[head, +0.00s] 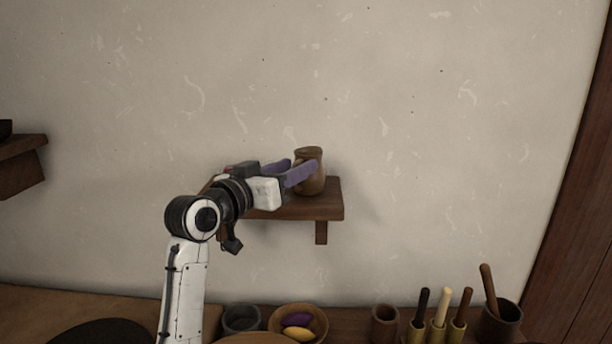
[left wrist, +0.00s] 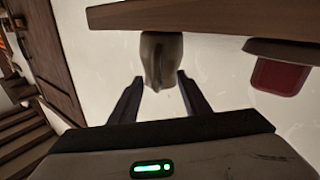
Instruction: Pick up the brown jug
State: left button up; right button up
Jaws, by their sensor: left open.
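The brown jug (head: 312,185) stands upright on a small wooden wall shelf (head: 325,207), near its right end. My left gripper (head: 303,165) is open, with its purple-grey fingers reaching over the shelf to the jug and partly hiding its left side. In the left wrist view, which is upside down, the jug (left wrist: 162,52) lies straight ahead, with the fingertips (left wrist: 160,77) near its two sides. I cannot tell whether either finger touches it. My right gripper is not in view.
In the left wrist view a dark red object (left wrist: 279,76) is by the shelf. Below the shelf are a bowl (head: 318,323) with purple and yellow things, a small brown cup (head: 384,322) and a pot (head: 500,325). Another shelf (head: 20,160) is at far left.

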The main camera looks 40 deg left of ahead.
pick_arm(q)
grip_shut()
jog(key=shift+r, duration=0.1)
dwell(0.3)
notch_tip(320, 180, up, 10)
jog(key=p, duration=0.1)
dwell(0.8)
dwell(0.4)
